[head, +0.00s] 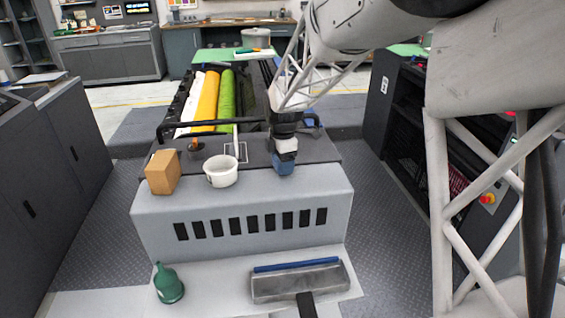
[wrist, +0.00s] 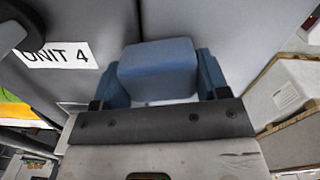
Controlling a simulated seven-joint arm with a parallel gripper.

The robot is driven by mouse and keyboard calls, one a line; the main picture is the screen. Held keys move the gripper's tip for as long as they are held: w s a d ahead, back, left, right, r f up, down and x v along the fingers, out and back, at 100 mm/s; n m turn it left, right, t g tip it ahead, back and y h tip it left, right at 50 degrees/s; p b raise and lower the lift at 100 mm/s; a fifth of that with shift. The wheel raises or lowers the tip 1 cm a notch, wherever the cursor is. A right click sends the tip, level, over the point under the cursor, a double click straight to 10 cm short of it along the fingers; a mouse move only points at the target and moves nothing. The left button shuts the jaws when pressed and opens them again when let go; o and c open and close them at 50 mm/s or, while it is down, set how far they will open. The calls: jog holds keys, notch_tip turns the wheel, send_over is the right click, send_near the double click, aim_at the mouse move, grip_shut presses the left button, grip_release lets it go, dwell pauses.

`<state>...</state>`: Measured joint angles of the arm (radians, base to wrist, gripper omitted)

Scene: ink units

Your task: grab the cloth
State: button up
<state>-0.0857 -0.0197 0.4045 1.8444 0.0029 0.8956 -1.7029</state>
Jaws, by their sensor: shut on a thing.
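The cloth (head: 284,167) looks like a small blue folded block at the right of the dark top ledge of the grey unit in the head view. My gripper (head: 285,158) points down onto it from above. In the wrist view the cloth (wrist: 158,68) fills the space between the two blue fingers of my gripper (wrist: 160,85), which are shut on it from both sides. The underside of the cloth is hidden, so I cannot tell whether it touches the ledge.
A white cup (head: 221,172) and a tan box (head: 162,173) stand left of my gripper. Behind are white, yellow and green ink bands (head: 208,98) with a dark rail (head: 180,126).

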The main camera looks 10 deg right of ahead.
jog(key=shift+r, duration=0.45)
notch_tip(320, 180, up, 3)
jog(key=shift+s+f, duration=0.1)
jog(key=s+d+r, duration=0.1)
jog(key=s, duration=1.4)
jog(key=shift+s+d, duration=0.2)
jog(key=shift+s, duration=0.15)
jog(key=shift+r, duration=0.1)
